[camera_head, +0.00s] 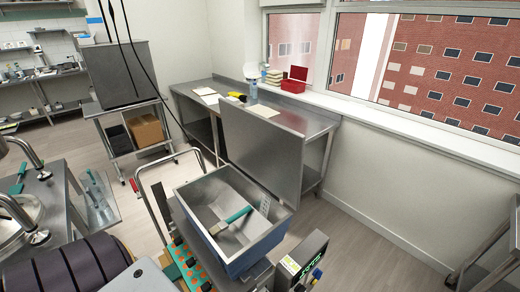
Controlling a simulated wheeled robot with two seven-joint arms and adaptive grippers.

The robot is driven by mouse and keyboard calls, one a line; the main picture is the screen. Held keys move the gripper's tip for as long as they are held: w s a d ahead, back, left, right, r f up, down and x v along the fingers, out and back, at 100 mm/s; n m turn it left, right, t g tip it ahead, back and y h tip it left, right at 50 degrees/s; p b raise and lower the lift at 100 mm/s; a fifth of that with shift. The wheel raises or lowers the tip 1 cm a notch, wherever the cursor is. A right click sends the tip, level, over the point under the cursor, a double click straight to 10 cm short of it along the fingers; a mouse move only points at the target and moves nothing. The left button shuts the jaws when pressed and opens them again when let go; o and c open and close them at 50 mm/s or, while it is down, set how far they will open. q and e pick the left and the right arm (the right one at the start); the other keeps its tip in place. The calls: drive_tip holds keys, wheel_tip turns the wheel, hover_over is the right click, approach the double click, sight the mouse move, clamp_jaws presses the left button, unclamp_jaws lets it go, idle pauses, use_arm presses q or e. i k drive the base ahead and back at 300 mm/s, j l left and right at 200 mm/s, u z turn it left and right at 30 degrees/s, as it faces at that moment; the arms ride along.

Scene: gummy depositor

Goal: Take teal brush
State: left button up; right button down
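A tool with a teal handle (238,214) lies in an open steel bin (188,197) with blue outer sides, at the lower middle of the head view. Its pale end points to the lower left, and it looks like a brush. Another teal-handled tool (17,181) lies on the steel table at the left edge; its kind is unclear. A further small teal item (91,177) shows on a low shelf right of that table, too small to name. Neither of my grippers shows in this view.
A white perforated piece (265,205) rests in the bin's far right corner. A control box with a lit screen (300,262) stands right of the bin. Floor at right (350,235) is clear.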

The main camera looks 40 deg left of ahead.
sight(223, 225)
drive_tip(key=i+l+u, duration=0.4)
drive_tip(key=l+u, duration=0.25)
drive_tip(key=i+l+u, duration=0.1)
drive_tip(key=l+u, duration=0.2)
drive_tip(key=i+l+u, duration=0.1)
drive_tip(key=l+u, duration=0.2)
drive_tip(key=l, duration=0.15)
drive_tip(key=l+u, duration=0.3)
drive_tip(key=i+l+u, duration=0.15)
drive_tip(key=l+u, duration=0.15)
drive_tip(key=i+l+u, duration=0.25)
drive_tip(key=l+u, duration=0.3)
drive_tip(key=i+l+u, duration=0.35)
drive_tip(key=l+u, duration=0.35)
drive_tip(key=i+j, duration=0.05)
drive_tip(key=j, duration=0.05)
